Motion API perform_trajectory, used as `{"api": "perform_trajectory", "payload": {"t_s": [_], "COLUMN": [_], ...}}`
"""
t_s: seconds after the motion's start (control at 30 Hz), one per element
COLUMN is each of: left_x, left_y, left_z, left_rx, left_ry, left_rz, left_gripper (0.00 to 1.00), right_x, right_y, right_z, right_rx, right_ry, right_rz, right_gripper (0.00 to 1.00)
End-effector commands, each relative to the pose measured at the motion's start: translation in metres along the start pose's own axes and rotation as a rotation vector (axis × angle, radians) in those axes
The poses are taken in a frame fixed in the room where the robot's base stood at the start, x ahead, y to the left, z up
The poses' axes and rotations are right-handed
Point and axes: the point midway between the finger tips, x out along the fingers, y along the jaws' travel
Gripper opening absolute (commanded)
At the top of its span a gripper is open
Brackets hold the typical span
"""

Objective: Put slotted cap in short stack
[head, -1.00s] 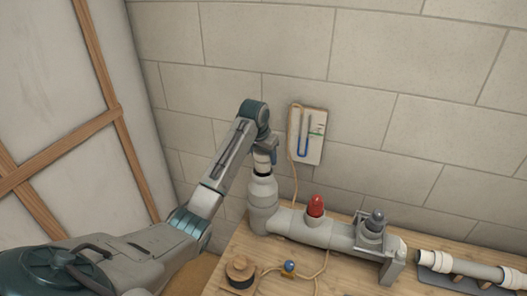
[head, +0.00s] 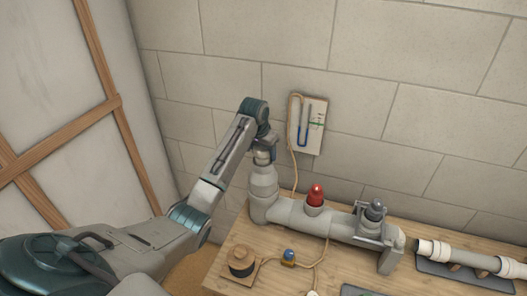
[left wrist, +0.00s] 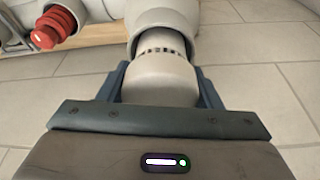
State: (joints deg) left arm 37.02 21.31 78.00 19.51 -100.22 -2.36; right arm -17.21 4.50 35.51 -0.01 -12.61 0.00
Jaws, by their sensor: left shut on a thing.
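The slotted cap (left wrist: 152,82) is pale grey-white with a row of dark slots. In the left wrist view it is between the jaws of my left gripper (left wrist: 165,88), which is shut on it. The short stack (head: 264,183) is the upright grey pipe at the left end of the pipe run. In the head view my left gripper (head: 263,154) is right over its top, pointing down. In the left wrist view the slotted band meets the rim of the stack (left wrist: 163,14) and lines up with it; part of the slots still shows. How deep the cap sits is hidden. My right gripper is out of view.
A red plug (head: 315,195) and a grey plug (head: 375,210) stand on the pipe run to the right. A gauge board (head: 306,125) hangs on the wall behind. A cord spool (head: 241,262) and a blue-topped fitting (head: 288,256) are on the bench in front.

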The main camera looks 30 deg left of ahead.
Motion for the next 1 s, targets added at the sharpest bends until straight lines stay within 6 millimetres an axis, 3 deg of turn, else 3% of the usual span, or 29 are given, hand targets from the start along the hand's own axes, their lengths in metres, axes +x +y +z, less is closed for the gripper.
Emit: {"api": "perform_trajectory", "payload": {"t_s": [0.93,0.97,1.0], "left_x": [0.009,0.01,0.01], "left_y": [0.0,0.0,0.0], "left_z": [0.003,0.003,0.004], "left_rx": [0.0,0.0,0.0], "left_ry": [-0.003,-0.003,-0.003], "left_rz": [0.001,0.001,0.001], "left_gripper": [0.33,0.62,0.7], "right_x": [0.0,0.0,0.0], "right_y": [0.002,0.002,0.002], "right_z": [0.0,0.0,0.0], "right_rx": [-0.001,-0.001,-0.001], "right_ry": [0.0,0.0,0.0], "right_rz": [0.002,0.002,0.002], "right_gripper": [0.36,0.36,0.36]}}
